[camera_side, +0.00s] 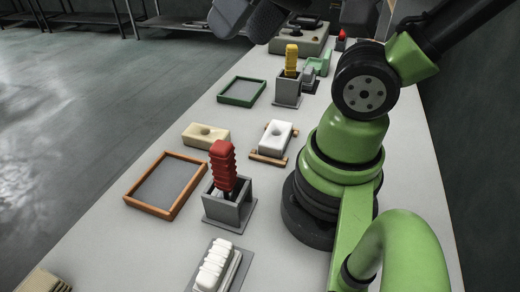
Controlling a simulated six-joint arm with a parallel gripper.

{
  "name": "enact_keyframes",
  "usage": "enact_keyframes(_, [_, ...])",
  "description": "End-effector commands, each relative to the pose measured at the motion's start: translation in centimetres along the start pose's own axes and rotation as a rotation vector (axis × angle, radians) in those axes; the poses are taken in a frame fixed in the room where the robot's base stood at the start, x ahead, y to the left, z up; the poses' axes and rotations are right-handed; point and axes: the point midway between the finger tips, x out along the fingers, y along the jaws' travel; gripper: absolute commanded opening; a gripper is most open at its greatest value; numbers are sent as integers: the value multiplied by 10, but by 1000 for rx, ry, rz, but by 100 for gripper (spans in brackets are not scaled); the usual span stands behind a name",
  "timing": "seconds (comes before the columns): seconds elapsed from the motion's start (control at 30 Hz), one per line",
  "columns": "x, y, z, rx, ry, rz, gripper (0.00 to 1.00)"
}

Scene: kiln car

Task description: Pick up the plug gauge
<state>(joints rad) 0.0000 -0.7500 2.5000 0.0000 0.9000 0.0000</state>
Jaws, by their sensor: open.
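No single object is clearly marked as the plug gauge. A red ribbed handle (223,163) stands upright in a grey block holder (228,211) at front centre. A yellow ribbed handle (291,59) stands upright in a similar grey holder (287,92) farther back. Their lower ends are hidden inside the holders. My gripper (247,20) shows as dark grey parts cut off by the top edge. It is open, above and left of the yellow handle in the picture, and apart from both handles.
An orange-rimmed tray (145,206) and a green-rimmed tray (222,98) lie on the left. A cream block (207,134), a white block (274,135) on wooden strips and a white ribbed piece (213,268) stand nearby. A grey box (300,40) is at the back.

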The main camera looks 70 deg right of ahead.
Motion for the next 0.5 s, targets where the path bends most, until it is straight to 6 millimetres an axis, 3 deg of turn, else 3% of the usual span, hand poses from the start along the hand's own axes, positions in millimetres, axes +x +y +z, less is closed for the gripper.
enact_keyframes(0.17, [9,-1,0,-21,-60,19,62])
enact_keyframes(0.5, [77,-8,20,-230,-445,196,62])
